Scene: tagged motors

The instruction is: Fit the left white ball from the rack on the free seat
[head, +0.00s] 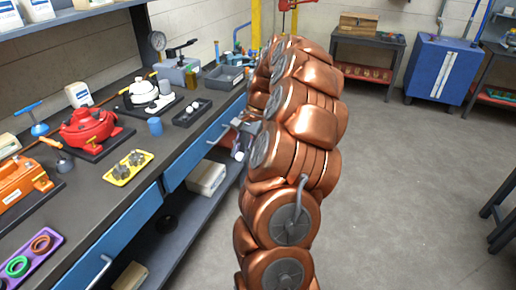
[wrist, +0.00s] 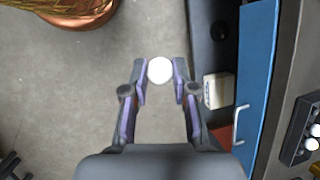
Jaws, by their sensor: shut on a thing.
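My gripper (wrist: 160,76) is shut on a white ball (wrist: 160,70), held between the fingertips in the wrist view. In the head view my gripper (head: 240,146) is out beyond the front edge of the bench, with the ball (head: 239,156) showing small and pale below it. The dark rack (head: 205,109) lies on the bench with white balls (head: 190,107) in it. In the wrist view the rack (wrist: 297,141) is at the right edge, with two white balls (wrist: 312,144) visible. I cannot make out which place is the free seat.
The bench (head: 102,203) carries a white pot-like device (head: 143,93), a red device (head: 88,131), a yellow tray (head: 128,168), a blue cup (head: 155,127) and a purple tray (head: 35,258). A white box (head: 206,177) sits on the lower shelf.

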